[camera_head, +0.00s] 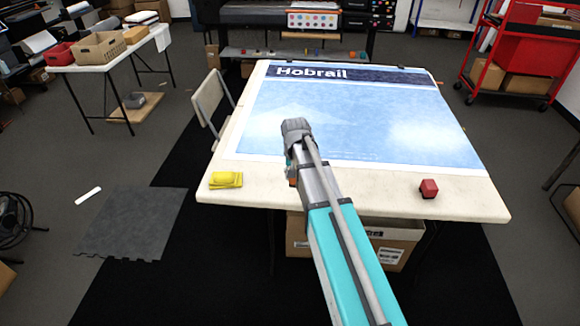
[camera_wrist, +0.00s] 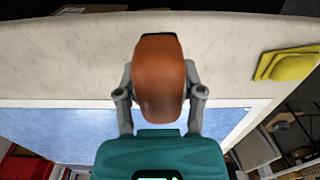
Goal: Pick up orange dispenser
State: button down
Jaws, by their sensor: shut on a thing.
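The orange dispenser (camera_wrist: 158,80) is a rounded orange-brown body between the two fingers of my gripper (camera_wrist: 158,92) in the wrist view. The fingers press on it from both sides, so my gripper is shut on it. In the head view only a sliver of orange (camera_head: 291,174) shows beside the wrist; my own arm hides the rest. The dispenser is over the near part of the table. Whether it touches the tabletop cannot be told.
The white table (camera_head: 340,184) carries a blue Hobrail print (camera_head: 370,115). A yellow stack (camera_head: 226,180) lies at the near left, and it also shows in the wrist view (camera_wrist: 288,65). A chair (camera_head: 208,98) stands left.

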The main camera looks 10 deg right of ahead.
jog(key=shift+s+d+r, duration=0.1)
jog(key=shift+s+r, duration=0.15)
jog(key=shift+s, duration=0.3)
jog(key=shift+s+r, duration=0.2)
jog(key=shift+s, duration=0.3)
jog(key=c, duration=0.8)
grip_release()
jog(key=c, duration=0.4)
jog(key=shift+s, duration=0.1)
